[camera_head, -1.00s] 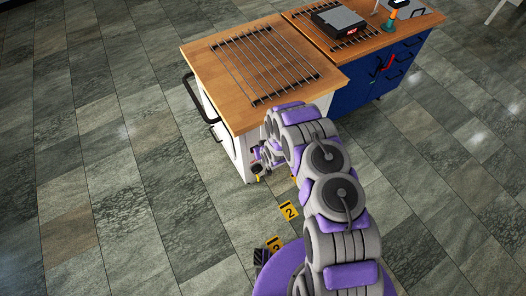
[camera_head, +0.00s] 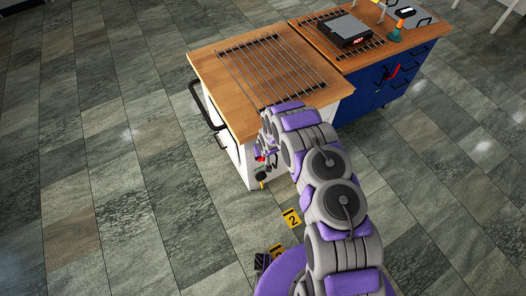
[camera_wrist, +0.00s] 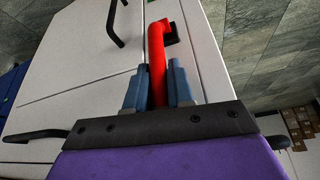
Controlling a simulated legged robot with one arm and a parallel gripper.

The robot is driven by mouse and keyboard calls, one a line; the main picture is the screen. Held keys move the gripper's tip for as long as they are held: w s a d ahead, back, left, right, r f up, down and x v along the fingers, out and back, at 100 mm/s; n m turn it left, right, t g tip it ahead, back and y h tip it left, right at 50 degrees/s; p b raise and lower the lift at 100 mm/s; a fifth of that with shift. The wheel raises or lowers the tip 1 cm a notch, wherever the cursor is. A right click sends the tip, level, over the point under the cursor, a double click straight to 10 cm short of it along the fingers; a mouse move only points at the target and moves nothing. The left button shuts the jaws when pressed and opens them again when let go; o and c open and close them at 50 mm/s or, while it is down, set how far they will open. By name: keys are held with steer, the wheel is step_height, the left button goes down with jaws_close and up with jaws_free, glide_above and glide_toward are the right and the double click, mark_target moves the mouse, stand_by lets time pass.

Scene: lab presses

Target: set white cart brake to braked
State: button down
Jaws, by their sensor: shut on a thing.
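The white cart (camera_head: 217,130) has a wooden top and stands at the upper middle of the head view. Its white panel (camera_wrist: 75,55) fills much of the wrist view. A red brake lever (camera_wrist: 157,45) bends from a small black mount on that panel. My gripper (camera_wrist: 157,82) has its two blue fingers on either side of the lever's lower part and is shut on it. In the head view my gripper (camera_head: 265,150) is at the cart's near side, partly hidden by my arm, with a bit of red beside it. The lever's lower end is hidden.
A blue cart (camera_head: 365,92) stands against the white cart, with a grey device (camera_head: 345,30) on top. Black handles (camera_head: 208,108) stick out from the white cart's left side. Yellow numbered markers (camera_head: 292,217) lie on the floor. The tiled floor at left is clear.

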steer(key=shift+w, duration=0.15)
steer(key=c, duration=1.1)
jaws_free()
steer(key=shift+a+f, duration=0.1)
steer(key=shift+a, duration=0.05)
steer(key=shift+o, duration=0.2)
steer(key=p+v, duration=0.4)
steer(key=v, duration=1.3)
